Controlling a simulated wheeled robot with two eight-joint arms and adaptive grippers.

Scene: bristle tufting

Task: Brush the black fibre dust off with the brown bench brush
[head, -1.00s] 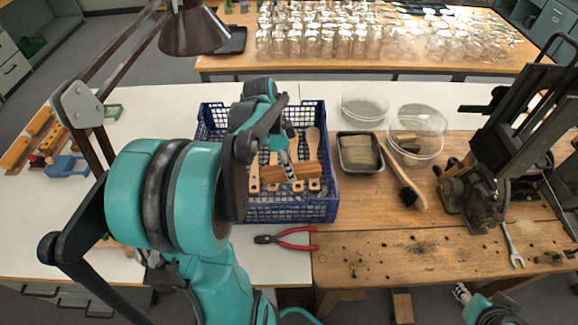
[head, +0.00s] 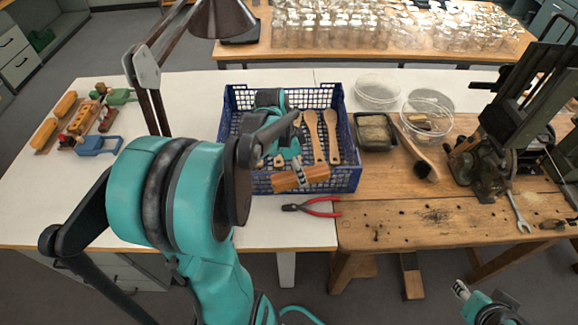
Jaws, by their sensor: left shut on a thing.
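My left gripper (head: 297,171) is shut on a brown wooden block, which looks like the brown bench brush (head: 312,175). It is held over the front part of the blue crate, overlapping the front wall in the head view. No bristles show on it. Black fibre dust (head: 435,214) lies as dark specks and small clumps on the wooden bench top (head: 400,236), at the right. My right gripper (head: 460,288) is at the bottom right edge, in front of the bench. It is small, and whether it is open cannot be told.
The blue crate (head: 350,181) holds several pale wooden-handled tools. Red-handled pliers (head: 322,207) lie in front of it.

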